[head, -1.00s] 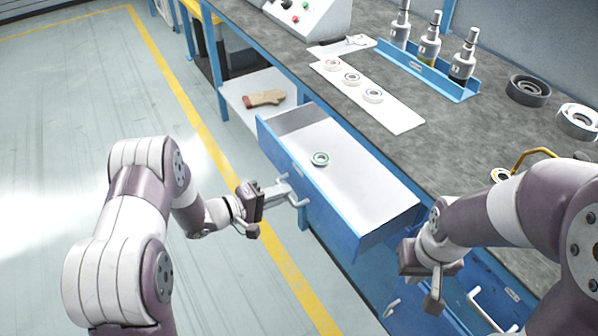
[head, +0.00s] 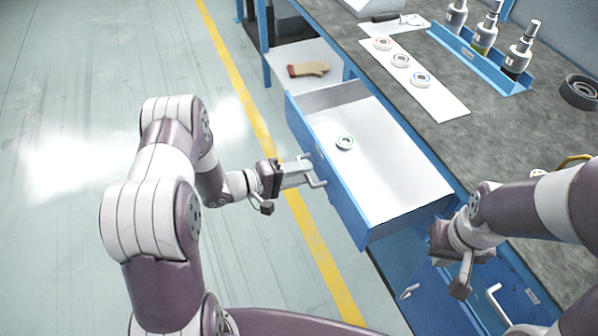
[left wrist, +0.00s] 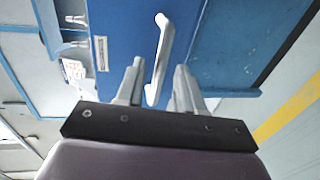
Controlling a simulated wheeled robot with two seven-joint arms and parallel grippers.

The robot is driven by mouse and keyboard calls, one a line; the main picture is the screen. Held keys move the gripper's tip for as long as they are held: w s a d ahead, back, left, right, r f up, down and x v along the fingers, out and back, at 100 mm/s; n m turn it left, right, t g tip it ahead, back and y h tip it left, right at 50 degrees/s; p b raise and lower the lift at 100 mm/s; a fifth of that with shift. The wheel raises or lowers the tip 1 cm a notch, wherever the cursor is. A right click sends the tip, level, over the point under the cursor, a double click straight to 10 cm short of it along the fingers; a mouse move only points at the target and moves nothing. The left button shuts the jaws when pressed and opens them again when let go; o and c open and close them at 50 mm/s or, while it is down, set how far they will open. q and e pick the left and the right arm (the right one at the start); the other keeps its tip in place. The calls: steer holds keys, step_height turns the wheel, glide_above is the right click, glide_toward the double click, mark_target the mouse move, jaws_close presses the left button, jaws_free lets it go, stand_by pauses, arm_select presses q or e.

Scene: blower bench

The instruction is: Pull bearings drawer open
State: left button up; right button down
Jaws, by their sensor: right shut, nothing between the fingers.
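My left gripper (head: 300,172) is at the handle. In the left wrist view its fingers (left wrist: 158,85) stand apart on either side of the bar, with small gaps visible. My right gripper (head: 462,285) is shut and empty, beside the drawer's right side, in front of the lower blue fronts.
A white sheet (head: 440,98) with several bearings and a blue rack (head: 480,62) of bottle-like parts are on the grey bench top. A glove (head: 308,69) lies on a shelf left of the drawer. The floor in front is clear.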

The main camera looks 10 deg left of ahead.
arm_select(q)
steer(key=p+v, duration=0.2)
steer(key=v, duration=1)
steer(key=shift+s+a, duration=0.25)
steer(key=shift+r, duration=0.1)
